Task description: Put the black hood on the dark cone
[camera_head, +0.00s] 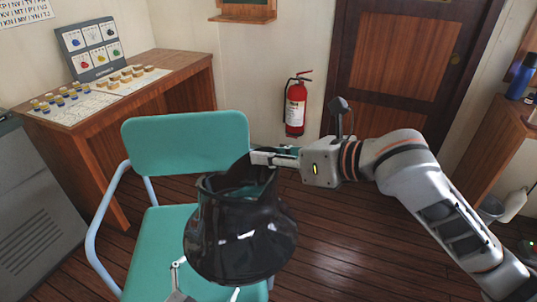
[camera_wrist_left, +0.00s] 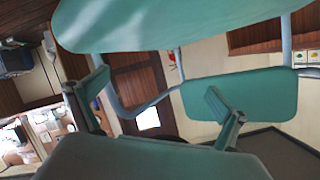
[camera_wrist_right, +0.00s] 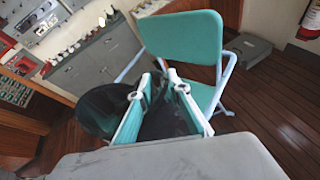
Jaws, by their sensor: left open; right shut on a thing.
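The black hood (camera_head: 240,240) is a glossy, wide-bodied black piece with a narrower open collar at the top. My right gripper (camera_head: 262,158) is shut on the collar's rim and holds the hood in front of the teal chair. In the right wrist view the dark hood (camera_wrist_right: 98,108) shows beside and between the fingers. My left gripper (camera_head: 205,285) is partly in view at the bottom edge, below the hood, which hides some of it. In the left wrist view the left gripper (camera_wrist_left: 157,108) is open and empty. I cannot make out a separate dark cone.
A teal chair (camera_head: 185,145) with pale blue tubing stands right behind the hood. A wooden desk (camera_head: 185,65) with a signal panel (camera_head: 90,50) is at the left. A red fire extinguisher (camera_head: 295,105) hangs by the door (camera_head: 400,75).

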